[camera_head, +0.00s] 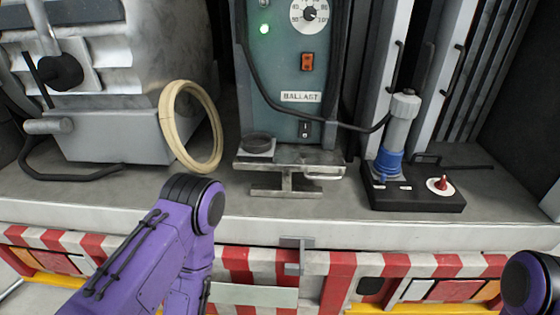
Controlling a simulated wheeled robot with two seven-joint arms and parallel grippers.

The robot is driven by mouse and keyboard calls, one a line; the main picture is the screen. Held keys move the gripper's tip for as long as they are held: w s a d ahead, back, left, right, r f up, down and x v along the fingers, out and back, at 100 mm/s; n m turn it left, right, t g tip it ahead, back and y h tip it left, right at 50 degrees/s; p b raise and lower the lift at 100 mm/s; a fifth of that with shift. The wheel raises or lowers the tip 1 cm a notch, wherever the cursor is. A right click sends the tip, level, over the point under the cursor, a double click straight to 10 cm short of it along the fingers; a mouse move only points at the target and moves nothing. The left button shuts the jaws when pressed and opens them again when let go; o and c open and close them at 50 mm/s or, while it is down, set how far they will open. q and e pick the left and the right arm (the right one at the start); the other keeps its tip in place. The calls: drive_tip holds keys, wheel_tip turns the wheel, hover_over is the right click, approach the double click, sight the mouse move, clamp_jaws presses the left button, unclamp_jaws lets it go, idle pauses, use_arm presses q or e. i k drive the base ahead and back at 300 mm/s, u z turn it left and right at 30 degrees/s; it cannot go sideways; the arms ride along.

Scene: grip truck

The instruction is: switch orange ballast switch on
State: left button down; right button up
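The orange ballast switch (307,61) is a small rocker on the front of the grey-green ballast box (275,70) in the upper middle of the head view. It sits below a white dial and above a label reading BALLAST. I cannot tell its on or off position at this size. Neither gripper is in view. Part of my purple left arm shows at the bottom left, its joint in front of the deck edge and apart from the switch. A small part of my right arm shows at the bottom right corner.
A green light (264,29) glows on the box's left, and a small black switch (304,129) sits below the label. A metal bracket (287,170) stands in front. A cream ring (190,126) is at left. A black panel (413,193) with a red knob is at right.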

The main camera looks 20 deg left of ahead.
sight(307, 58)
drive_tip(key=k, duration=0.5)
drive_tip(key=z, duration=1.7)
drive_tip(key=i, duration=1.2)
drive_tip(key=u, duration=2.25)
